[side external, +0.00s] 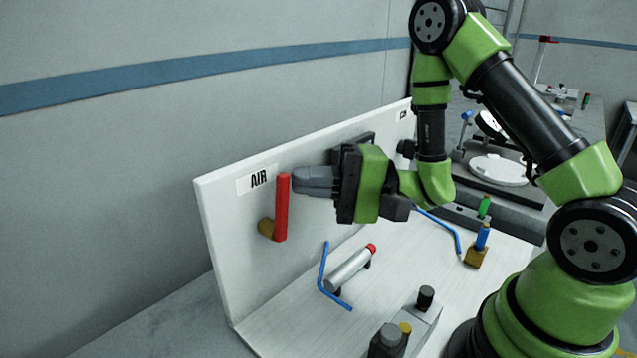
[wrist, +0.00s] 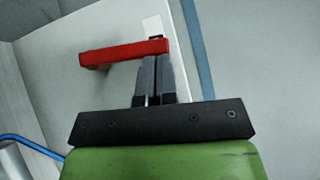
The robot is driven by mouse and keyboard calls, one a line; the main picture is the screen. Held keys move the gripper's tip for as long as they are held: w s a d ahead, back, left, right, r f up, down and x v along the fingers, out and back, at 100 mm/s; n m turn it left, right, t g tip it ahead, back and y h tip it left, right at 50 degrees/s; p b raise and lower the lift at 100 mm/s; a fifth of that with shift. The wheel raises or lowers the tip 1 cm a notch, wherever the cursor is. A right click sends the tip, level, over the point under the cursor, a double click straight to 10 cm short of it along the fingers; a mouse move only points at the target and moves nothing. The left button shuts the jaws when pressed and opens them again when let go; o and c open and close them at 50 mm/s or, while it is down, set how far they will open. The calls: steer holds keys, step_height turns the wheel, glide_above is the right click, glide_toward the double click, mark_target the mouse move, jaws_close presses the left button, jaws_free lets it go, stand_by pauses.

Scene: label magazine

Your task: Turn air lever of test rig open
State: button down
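The air lever (side external: 282,207) is a red bar standing upright on the white panel, below and right of the AIR label (side external: 259,180). A brass-coloured fitting (side external: 267,229) sits at its lower end. My gripper (side external: 297,180) is at the right of the lever's upper part, with its fingers pointing at it. In the wrist view the red lever (wrist: 124,53) lies across just ahead of my fingertips (wrist: 156,60). The two fingers are close together with nothing seen between them. I cannot tell whether they touch the lever.
The white panel (side external: 225,240) stands upright on a white base. On the base are a silver cylinder with a red end (side external: 349,268), a bent blue tube (side external: 322,270) and a black-knobbed block (side external: 425,300). Left of the lever the panel face is clear.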

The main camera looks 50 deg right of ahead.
steer(key=shift+a+r, duration=0.25)
steer(key=shift+a, duration=0.35)
steer(key=s+d, duration=0.7)
steer(key=d, duration=0.4)
steer(key=s+a+r+n+g+h, duration=0.25)
steer(key=s+a+n+g, duration=0.5)
steer(key=g, duration=0.55)
step_height(320, 180, up, 6)
steer(key=s+d+m+t+h, duration=0.1)
steer(key=t+h, duration=0.5)
steer(key=h, duration=0.3)
steer(key=shift+d+r+t, duration=0.2)
steer(key=shift+d+t, duration=0.2)
